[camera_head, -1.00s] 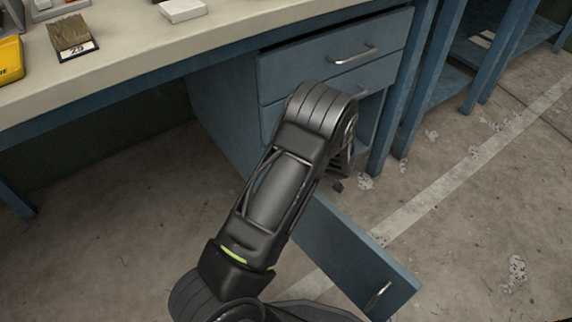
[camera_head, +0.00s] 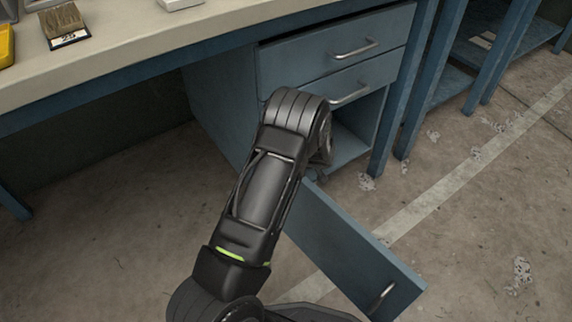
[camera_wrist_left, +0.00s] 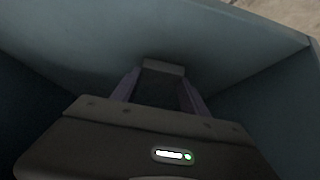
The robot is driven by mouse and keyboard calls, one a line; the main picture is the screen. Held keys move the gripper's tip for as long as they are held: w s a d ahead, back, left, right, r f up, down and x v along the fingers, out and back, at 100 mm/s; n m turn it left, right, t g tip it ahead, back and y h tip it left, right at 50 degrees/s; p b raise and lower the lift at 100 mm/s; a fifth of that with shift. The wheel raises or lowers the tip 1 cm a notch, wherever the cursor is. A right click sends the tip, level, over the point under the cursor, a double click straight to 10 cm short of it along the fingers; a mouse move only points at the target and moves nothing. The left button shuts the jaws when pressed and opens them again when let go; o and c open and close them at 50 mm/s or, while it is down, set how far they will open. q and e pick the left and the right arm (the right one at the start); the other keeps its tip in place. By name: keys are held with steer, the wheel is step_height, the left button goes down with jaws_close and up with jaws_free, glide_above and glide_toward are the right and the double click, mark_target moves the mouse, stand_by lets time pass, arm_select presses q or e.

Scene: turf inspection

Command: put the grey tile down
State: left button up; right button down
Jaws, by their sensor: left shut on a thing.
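My left gripper (camera_wrist_left: 158,92) shows in the left wrist view, shut on the grey tile (camera_wrist_left: 163,68). Only the tile's grey far edge and a dark face show between the two fingers. Around it are the blue-grey walls of a compartment, apparently the lower cabinet space. In the head view my arm reaches to the opening of the blue cabinet (camera_head: 215,110), and its own links hide the gripper and tile. My right gripper is in neither view.
The cabinet door (camera_head: 345,250) stands open, low to the right of my arm. Two drawers with handles (camera_head: 352,93) are above the opening. On the bench top (camera_head: 130,50) are a brush-like sample (camera_head: 65,22) and a yellow object (camera_head: 5,45).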

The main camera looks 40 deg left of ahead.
arm_select(q)
steer(key=shift+f, duration=0.1)
steer(key=o, duration=1.6)
steer(key=shift+r, duration=0.25)
steer(key=p+v, duration=0.3)
steer(key=v, duration=0.9)
steer(key=shift+f+p, duration=0.15)
steer(key=shift+p, duration=0.2)
